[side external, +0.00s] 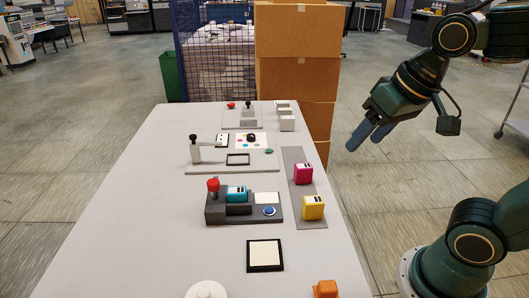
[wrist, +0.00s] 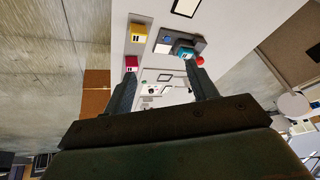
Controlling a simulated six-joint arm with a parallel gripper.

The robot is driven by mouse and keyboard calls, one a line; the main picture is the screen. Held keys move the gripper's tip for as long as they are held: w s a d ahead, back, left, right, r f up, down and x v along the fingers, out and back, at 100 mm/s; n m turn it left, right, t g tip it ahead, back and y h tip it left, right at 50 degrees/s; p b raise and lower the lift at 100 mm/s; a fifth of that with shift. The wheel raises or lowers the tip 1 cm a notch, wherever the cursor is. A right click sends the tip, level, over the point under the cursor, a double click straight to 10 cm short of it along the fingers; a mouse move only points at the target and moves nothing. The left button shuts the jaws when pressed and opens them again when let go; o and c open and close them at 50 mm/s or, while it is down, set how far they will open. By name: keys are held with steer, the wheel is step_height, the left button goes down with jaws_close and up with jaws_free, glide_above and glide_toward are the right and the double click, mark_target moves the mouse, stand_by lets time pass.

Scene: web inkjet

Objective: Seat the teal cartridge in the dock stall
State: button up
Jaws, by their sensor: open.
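The teal cartridge (side external: 236,193) stands upright at the dark grey dock (side external: 245,214), between the red-knobbed lever (side external: 213,185) and the dock's white pad (side external: 266,198). I cannot tell whether it is inside the stall or behind it, or how deep it sits. In the wrist view the teal cartridge (wrist: 187,53) shows small near the right finger, beside the red knob (wrist: 199,61). My gripper (side external: 366,138) is open and empty, in the air right of the table and well away from the dock. Its two fingers (wrist: 161,75) are spread in the wrist view.
A magenta cartridge (side external: 303,174) and a yellow cartridge (side external: 312,207) stand on a grey strip (side external: 298,154) right of the dock. A black-framed white pad (side external: 265,255) lies in front. A lever fixture (side external: 195,148) stands behind. Cardboard boxes (side external: 296,60) rise past the table's far end.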

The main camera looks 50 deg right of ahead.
steer(key=s+n, duration=0.1)
steer(key=s+f+n, duration=0.1)
steer(key=s+n, duration=0.1)
steer(key=shift+s+d+f+t, duration=0.1)
steer(key=shift+s+f+t, duration=0.2)
steer(key=shift+c, duration=0.4)
stand_by(0.3)
